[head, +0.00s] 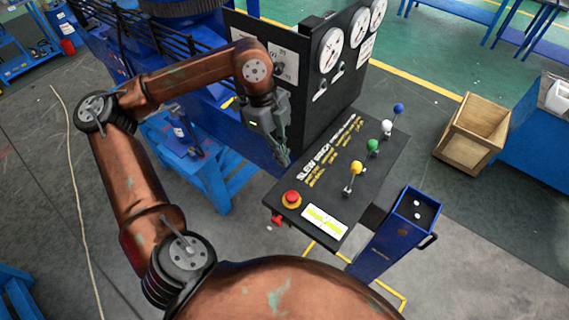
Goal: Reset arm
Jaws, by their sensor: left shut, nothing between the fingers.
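My left arm comes in from the left, folded at the elbow, copper-brown and worn. My left gripper (283,156) points down, shut and empty, beside the left edge of the black control panel (379,190). It looks apart from the levers. The panel carries levers with yellow (355,168), green (373,145), white (387,127) and blue (398,108) knobs. My right gripper is not in view.
A black gauge board (325,75) with round dials rises behind the panel. A blue pedestal box (412,211) stands right of the panel. A wooden crate (473,134) sits farther right beside a blue cabinet (535,130). Blue steps (206,160) stand left of the gripper. Grey floor at left is open.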

